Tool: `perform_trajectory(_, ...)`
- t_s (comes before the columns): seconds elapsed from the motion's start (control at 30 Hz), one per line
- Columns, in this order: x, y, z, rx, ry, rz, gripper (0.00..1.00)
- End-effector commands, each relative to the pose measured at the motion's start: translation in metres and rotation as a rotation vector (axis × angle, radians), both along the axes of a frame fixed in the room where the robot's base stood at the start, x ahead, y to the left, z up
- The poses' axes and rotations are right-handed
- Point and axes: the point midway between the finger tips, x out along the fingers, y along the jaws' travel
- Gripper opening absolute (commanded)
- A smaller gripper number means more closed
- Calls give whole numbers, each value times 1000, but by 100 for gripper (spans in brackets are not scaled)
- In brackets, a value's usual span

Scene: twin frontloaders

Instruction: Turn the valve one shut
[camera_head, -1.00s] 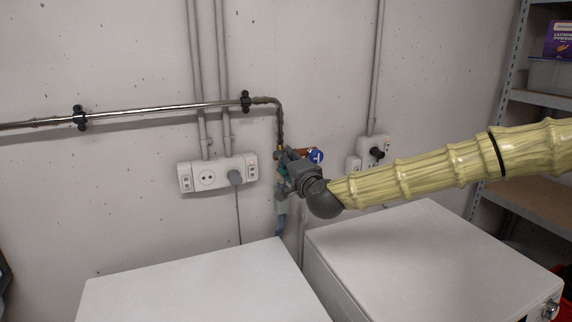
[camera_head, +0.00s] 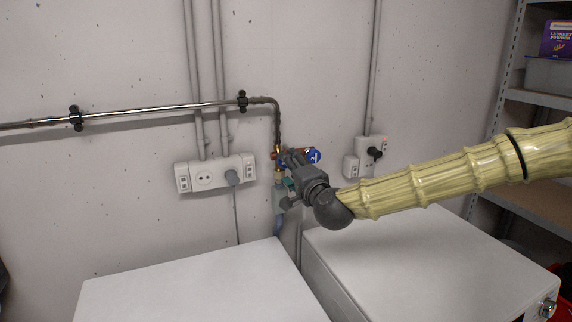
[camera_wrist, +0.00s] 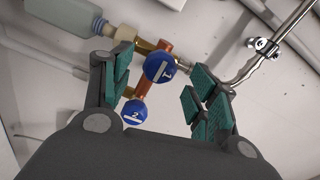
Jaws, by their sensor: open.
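Valve one (camera_wrist: 160,68) has a round blue knob with a white label reading 1, on a copper and brass fitting in the wrist view. My gripper (camera_wrist: 162,78) is open, with one green-padded finger to the left and one to the right of this knob. The knob shows between the fingers, with gaps on both sides; I see no contact. In the head view, my gripper (camera_head: 286,172) is in front of the pipe fitting and hides valve one's knob. A second blue knob, labelled 2 (camera_wrist: 134,112), sits just below, close to the left finger; in the head view it (camera_head: 313,156) shows right of the fitting.
A metal pipe (camera_head: 160,108) runs along the wall and bends down to the fitting. A pale bottle-like cylinder (camera_wrist: 65,15) joins the fitting. Two white machines (camera_head: 200,285) (camera_head: 420,255) stand below. Wall sockets (camera_head: 215,174) (camera_head: 366,155) are on either side.

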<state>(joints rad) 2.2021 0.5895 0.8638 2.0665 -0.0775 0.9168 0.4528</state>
Motion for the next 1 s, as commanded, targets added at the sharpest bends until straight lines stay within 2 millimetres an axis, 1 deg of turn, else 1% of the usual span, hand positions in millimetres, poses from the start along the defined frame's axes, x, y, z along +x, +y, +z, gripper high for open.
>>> perform_trajectory(0.03, -9, -5, 1, 1, -1, -1, 59)
perform_trajectory(0.2, -38, -16, 1, 1, -1, 0, 59)
perform_trajectory(0.4, -61, -26, 0, 0, 0, -1, 59)
perform_trajectory(0.6, -71, -30, 0, 0, 0, 0, 59)
perform_trajectory(0.9, -71, -30, 0, 0, 0, 0, 59)
perform_trajectory(1.0, -71, -30, 5, 0, 0, 0, 59)
